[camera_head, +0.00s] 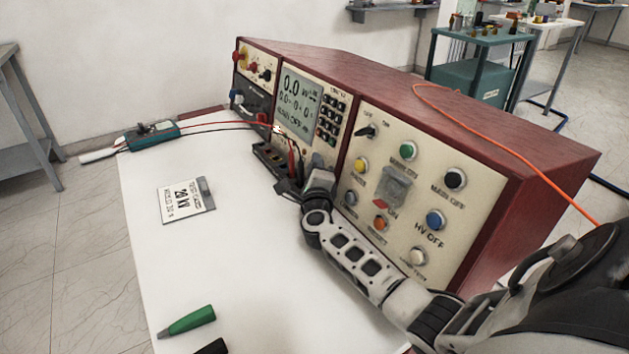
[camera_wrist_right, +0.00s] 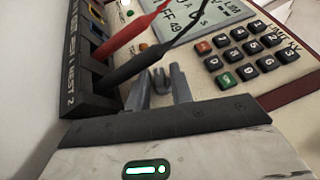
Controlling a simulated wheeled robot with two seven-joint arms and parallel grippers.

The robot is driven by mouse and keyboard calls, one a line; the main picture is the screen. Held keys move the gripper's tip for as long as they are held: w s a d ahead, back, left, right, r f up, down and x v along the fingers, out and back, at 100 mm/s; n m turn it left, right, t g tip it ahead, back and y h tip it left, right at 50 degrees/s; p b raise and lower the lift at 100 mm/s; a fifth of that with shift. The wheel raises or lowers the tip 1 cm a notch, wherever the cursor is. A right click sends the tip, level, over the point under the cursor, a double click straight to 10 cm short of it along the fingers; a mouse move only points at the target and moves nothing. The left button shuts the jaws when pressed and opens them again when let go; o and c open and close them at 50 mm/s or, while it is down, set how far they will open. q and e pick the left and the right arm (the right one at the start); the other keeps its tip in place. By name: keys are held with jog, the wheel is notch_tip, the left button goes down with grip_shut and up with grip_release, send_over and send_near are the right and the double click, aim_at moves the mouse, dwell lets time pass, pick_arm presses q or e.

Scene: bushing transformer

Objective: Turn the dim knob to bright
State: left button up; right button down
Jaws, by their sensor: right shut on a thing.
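A black rotary knob (camera_head: 365,131) with small printed labels sits at the top left of the right-hand cream panel, clear of my gripper. My right gripper (camera_head: 318,180) is at the lower right of the meter panel, left of the button panel. In the right wrist view its fingers (camera_wrist_right: 160,85) point at the panel face, between the black terminal block and the keypad. They are shut on a small grey part (camera_wrist_right: 160,77), mostly hidden; I cannot tell whether it is a knob. My left gripper is not in view.
The keypad (camera_head: 329,120) and display (camera_head: 298,100) are above my gripper. Red and black probes (camera_wrist_right: 135,33) stand close to the fingers. Coloured buttons (camera_head: 435,219) are to the right. A label card (camera_head: 180,203) and green-handled tool (camera_head: 190,321) lie on the white table (camera_head: 150,270).

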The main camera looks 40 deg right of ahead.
dwell(0.3)
jog(key=c, duration=1.5)
grip_release()
jog(key=shift+o, duration=0.2)
jog(key=p+v, duration=0.1)
jog(key=v, duration=0.6)
jog(key=shift+s+a+f, duration=0.1)
jog(key=shift+s+a, duration=0.15)
